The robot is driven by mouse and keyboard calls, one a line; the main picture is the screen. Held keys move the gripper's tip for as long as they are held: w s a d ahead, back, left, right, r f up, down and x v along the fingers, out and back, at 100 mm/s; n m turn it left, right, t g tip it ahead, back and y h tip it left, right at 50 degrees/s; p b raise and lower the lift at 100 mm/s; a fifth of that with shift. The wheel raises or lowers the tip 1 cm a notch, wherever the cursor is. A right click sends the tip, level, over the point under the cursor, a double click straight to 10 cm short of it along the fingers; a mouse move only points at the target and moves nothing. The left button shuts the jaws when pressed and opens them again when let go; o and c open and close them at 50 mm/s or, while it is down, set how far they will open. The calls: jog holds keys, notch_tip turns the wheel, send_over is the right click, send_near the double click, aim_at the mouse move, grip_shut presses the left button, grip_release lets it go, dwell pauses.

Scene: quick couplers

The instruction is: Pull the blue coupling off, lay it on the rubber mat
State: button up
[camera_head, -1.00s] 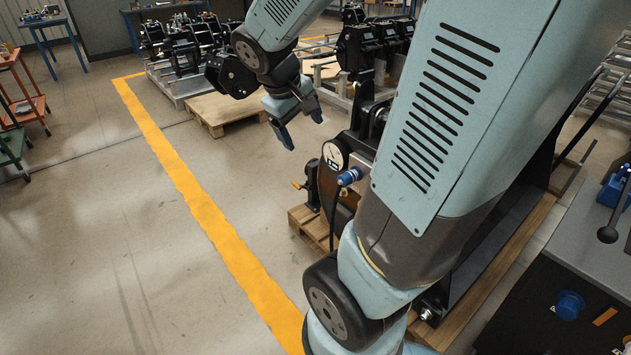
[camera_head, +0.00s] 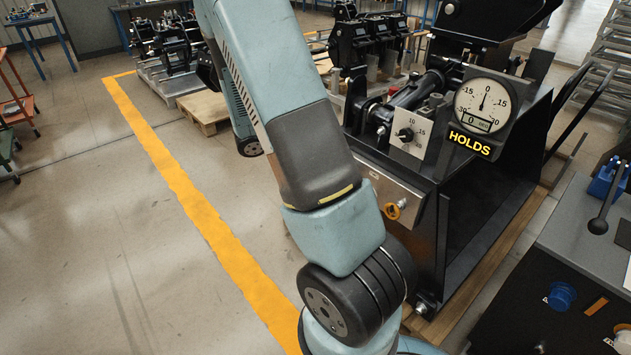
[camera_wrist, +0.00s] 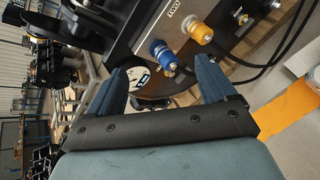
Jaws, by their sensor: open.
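The blue coupling (camera_wrist: 163,55) sits on a panel in the wrist view, with a black hose at its end. My gripper (camera_wrist: 159,66) is open, one finger on either side of the coupling's line in the picture. Whether the fingertips reach it in depth, I cannot tell. Nothing is held. A brass-yellow coupling (camera_wrist: 200,33) sits to the right of the blue one. In the head view my arm hides my gripper and the blue coupling. I cannot make out the rubber mat for certain.
A black machine frame (camera_head: 500,190) carries a round gauge (camera_head: 485,103) and a lit "HOLDS" sign (camera_head: 470,142). A grey-topped bench (camera_head: 568,225) with a lever and a blue knob (camera_head: 562,296) stands at the right.

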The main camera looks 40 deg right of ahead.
jog(key=w+d+f+n+t+h, duration=0.1)
jog(key=w+d+f+n, duration=0.1)
jog(key=f+n, duration=0.35)
jog(key=w+d+f+n+t+h, duration=0.1)
jog(key=d+f+n+t, duration=0.1)
jog(key=f, duration=0.7)
jog(key=x, duration=1.4)
jog(key=shift+s+a+f, duration=0.1)
jog(key=shift+f, duration=0.2)
jog(key=shift+c, duration=0.4)
jog(key=c, duration=1.1)
